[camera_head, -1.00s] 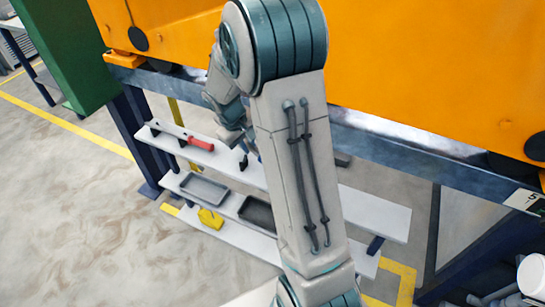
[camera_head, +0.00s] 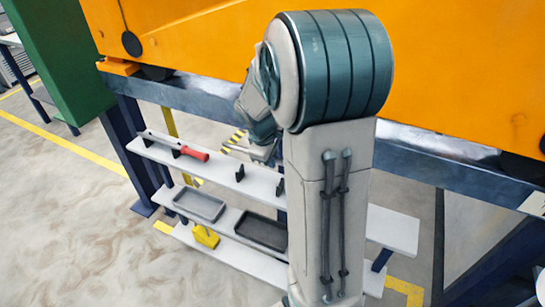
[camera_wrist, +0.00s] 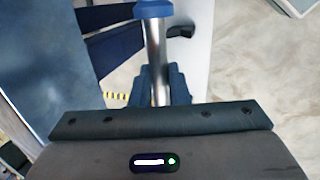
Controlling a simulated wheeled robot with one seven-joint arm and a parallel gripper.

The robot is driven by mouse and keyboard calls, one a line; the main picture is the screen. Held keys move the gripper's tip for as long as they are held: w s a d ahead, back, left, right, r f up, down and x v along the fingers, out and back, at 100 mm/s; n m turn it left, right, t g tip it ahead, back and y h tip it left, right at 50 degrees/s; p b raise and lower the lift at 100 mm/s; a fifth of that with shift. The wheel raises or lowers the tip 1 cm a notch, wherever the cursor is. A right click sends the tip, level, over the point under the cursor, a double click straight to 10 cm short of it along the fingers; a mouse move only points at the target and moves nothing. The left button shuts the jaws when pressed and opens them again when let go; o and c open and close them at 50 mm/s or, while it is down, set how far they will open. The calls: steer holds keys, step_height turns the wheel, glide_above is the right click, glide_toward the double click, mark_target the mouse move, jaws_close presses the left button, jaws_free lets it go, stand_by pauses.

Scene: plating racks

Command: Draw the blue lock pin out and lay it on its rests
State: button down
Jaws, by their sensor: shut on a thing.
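The blue lock pin shows in the wrist view as a bare metal shaft (camera_wrist: 157,55) with a blue head (camera_wrist: 152,9). My gripper (camera_wrist: 161,88) is shut on the shaft, with its blue fingers on both sides. In the head view the pin (camera_head: 239,149) sticks out to the left of my gripper (camera_head: 262,152), roughly level above the upper white shelf (camera_head: 212,168). Two small black rests, one left (camera_head: 240,173) and one right (camera_head: 280,187), stand empty on that shelf below. My arm hides the shelf further right.
A red-handled tool (camera_head: 192,152) lies on black supports at the shelf's left. The lower shelf holds a grey tray (camera_head: 200,205) and a dark tray (camera_head: 262,231). A yellow item (camera_head: 205,237) sits below. A blue beam (camera_head: 200,88) and orange body (camera_head: 430,60) stand behind.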

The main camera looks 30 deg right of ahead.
steer(key=shift+f+b, duration=3.5)
steer(key=shift+f, duration=0.8)
steer(key=c, duration=1.3)
jaws_free()
steer(key=p+v, duration=0.1)
steer(key=v, duration=1.3)
steer(key=shift+p, duration=0.4)
steer(key=s+a+r+m+y+p, duration=0.1)
steer(key=s+a+m+p, duration=0.1)
steer(key=s, duration=0.3)
steer(key=s+a+r+m+y+p, duration=0.1)
steer(key=s+a+r+m+p, duration=0.1)
steer(key=s, duration=0.4)
steer(key=s+a+r+m+t+y+p, duration=0.1)
steer(key=s+a+m+p, duration=0.1)
steer(key=s+a, duration=0.3)
steer(key=shift+a+r+m, duration=0.4)
steer(key=shift+m, duration=0.5)
steer(key=shift+s, duration=0.15)
